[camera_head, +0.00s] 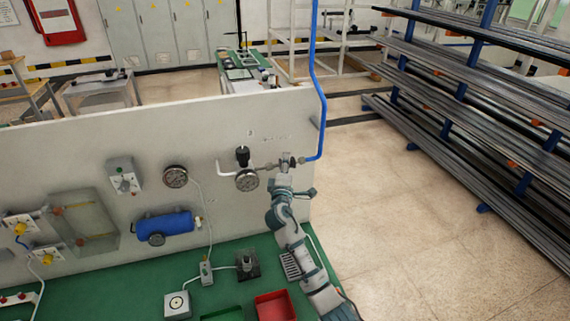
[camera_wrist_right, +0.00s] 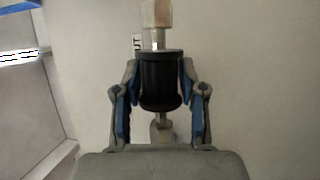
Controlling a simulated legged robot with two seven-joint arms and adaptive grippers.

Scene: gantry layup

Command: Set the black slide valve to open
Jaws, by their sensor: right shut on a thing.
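The black slide valve (camera_wrist_right: 160,82) is a ribbed black sleeve between metal fittings in the right wrist view. My right gripper (camera_wrist_right: 158,95) is around it, with its blue-padded fingers on both sides, shut on the sleeve. In the head view my right gripper (camera_head: 285,172) is at the pipe run near the right end of the grey panel, and it mostly hides the valve there. A small label (camera_wrist_right: 137,43) beside the valve shows only "UT". My left gripper is not in view.
Left of my right gripper are a pressure gauge (camera_head: 247,180) and a black-topped regulator (camera_head: 242,155). A blue pipe (camera_head: 318,90) rises just right of it. A red bin (camera_head: 274,306) and a black device (camera_head: 248,266) stand on the green bench below.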

